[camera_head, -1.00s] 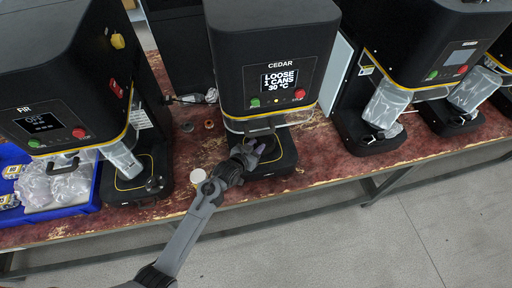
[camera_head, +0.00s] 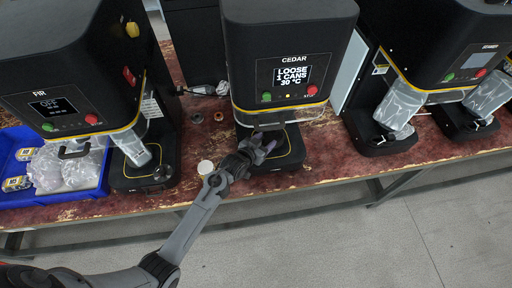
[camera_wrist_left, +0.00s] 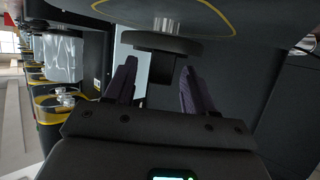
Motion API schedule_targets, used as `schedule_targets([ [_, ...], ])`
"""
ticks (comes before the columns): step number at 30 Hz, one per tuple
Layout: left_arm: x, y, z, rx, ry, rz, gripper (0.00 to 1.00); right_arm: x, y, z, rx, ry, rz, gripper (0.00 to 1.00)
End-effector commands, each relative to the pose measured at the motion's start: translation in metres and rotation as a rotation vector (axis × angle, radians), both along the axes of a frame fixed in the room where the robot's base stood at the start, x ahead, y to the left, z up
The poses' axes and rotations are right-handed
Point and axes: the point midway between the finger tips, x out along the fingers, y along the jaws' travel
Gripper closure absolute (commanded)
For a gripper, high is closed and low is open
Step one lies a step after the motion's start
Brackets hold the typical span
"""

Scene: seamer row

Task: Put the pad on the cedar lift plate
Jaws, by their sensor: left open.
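The cedar seamer (camera_head: 290,45) stands in the middle of the bench, its screen reading loose, 1 cans, 30 °C. My left gripper (camera_head: 264,146) is open over its black base (camera_head: 290,158), under its head. The gripper and arm hide part of the base, and I cannot make out the lift plate. In the left wrist view, a dark round disc (camera_wrist_left: 160,45) with a narrower dark part below sits under the yellow-lined head, beyond and between the open fingers (camera_wrist_left: 158,85). I cannot tell whether the disc is the pad. My right gripper is not in view.
A white round item (camera_head: 205,167) stands on the bench left of the left gripper. Two small rings (camera_head: 197,118) (camera_head: 218,116) lie behind it. The fir seamer (camera_head: 75,60) and a blue tray (camera_head: 75,196) are at left; more seamers stand at right.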

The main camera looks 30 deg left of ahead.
Motion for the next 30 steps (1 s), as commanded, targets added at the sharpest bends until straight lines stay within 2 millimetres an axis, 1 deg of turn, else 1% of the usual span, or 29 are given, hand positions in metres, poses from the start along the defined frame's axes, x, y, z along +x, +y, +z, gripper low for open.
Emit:
schedule_targets([
  [5,-0.023,0.004,0.009,0.001,0.003,0.000,0.45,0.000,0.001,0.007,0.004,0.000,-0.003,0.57],
  [15,-0.079,0.011,0.032,0.001,0.003,0.000,0.45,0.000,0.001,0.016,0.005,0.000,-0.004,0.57],
  [21,-0.100,0.014,0.040,0.001,0.003,0.000,0.45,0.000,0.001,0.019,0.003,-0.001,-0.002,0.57],
  [26,-0.109,0.015,0.043,0.003,0.011,-0.001,0.45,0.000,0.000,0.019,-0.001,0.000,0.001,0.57],
  [29,-0.121,0.014,0.042,0.019,0.055,0.001,0.45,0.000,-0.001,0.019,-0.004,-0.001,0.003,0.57],
  [30,-0.128,0.014,0.040,0.030,0.088,0.002,0.45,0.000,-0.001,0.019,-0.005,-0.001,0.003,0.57],
])
